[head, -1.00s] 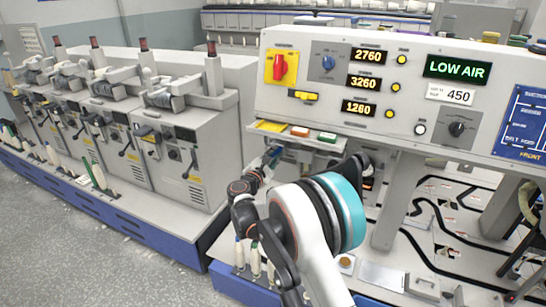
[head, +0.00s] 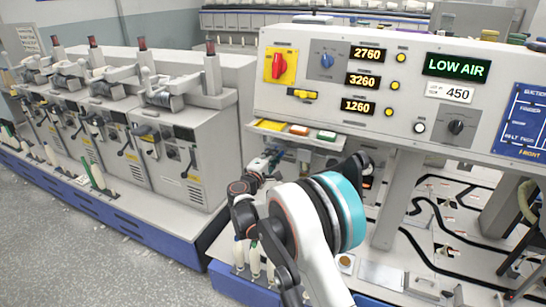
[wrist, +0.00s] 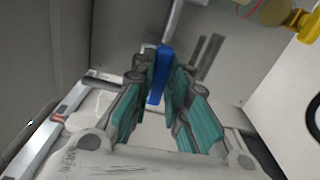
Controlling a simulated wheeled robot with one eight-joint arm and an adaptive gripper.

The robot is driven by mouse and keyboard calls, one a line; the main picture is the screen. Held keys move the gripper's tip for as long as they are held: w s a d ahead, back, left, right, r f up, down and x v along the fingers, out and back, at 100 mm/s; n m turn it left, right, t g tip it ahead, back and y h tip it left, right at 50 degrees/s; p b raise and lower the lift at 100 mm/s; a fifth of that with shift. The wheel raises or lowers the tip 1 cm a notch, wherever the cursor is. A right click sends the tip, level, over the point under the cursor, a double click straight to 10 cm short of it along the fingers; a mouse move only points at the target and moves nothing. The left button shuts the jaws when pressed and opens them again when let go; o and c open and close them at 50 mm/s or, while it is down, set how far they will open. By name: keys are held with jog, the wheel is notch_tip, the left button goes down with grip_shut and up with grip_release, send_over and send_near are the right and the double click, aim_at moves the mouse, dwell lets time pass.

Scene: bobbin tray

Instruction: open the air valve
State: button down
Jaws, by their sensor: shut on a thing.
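The air valve shows as a blue lever handle (wrist: 160,74) in the wrist view. It stands upright between the teal-padded fingers of my gripper (wrist: 161,82), which is shut on it. In the head view my gripper (head: 271,160) is low, under the front edge of the control panel, left of my large arm joint. The valve body and pipe are mostly hidden by the fingers. The green display (head: 457,67) on the panel reads LOW AIR.
The control panel (head: 300,110) overhangs my gripper, with a red switch on a yellow plate (head: 281,66). A shelf with coloured blocks (head: 298,131) is just above. Grey spindle machines (head: 165,165) stand at the left. In the wrist view a yellow fitting (wrist: 299,20) is at upper right.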

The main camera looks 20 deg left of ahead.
jog(key=shift+f+m, duration=0.1)
jog(key=shift+m, duration=0.4)
jog(key=c, duration=1.6)
grip_release()
jog(key=shift+o, duration=0.2)
jog(key=shift+s, duration=0.1)
jog(key=s, duration=1.1)
jog(key=shift+s+a, duration=0.4)
jog(key=shift+a, duration=0.05)
